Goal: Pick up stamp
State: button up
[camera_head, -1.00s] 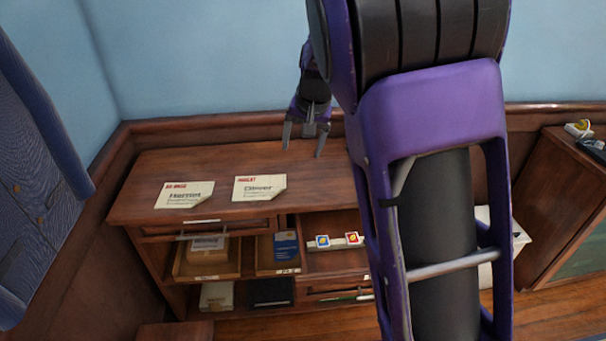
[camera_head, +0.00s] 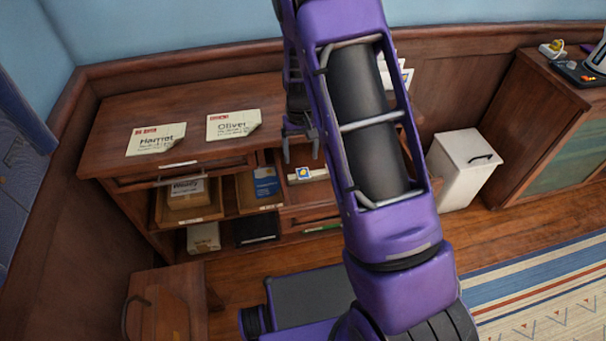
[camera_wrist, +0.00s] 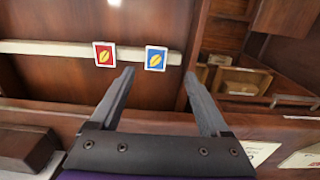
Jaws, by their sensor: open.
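Two small square stamps sit on a pale strip in an open compartment of the wooden cabinet. The blue stamp with a yellow emblem (camera_wrist: 156,58) also shows in the head view (camera_head: 304,174). The red stamp with a yellow emblem (camera_wrist: 104,54) is to its left in the wrist view; my arm hides it in the head view. My gripper (camera_wrist: 158,76) is open and empty. In the wrist view the blue stamp shows between its fingertips, and the red one lies outside the left finger. In the head view my gripper (camera_head: 300,150) is at the cabinet's front, just above the blue stamp.
Left of the stamps are cubbies with a box (camera_head: 188,188) and a blue packet (camera_head: 265,182). A white bin (camera_head: 462,172) stands right of my arm.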

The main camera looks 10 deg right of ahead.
aim_at(303, 174)
jog(key=shift+d+f, duration=0.2)
jog(key=shift+f, duration=1.5)
jog(key=shift+d+f, duration=0.15)
jog(key=shift+f, duration=1.5)
jog(key=shift+f, duration=0.1)
grip_shut()
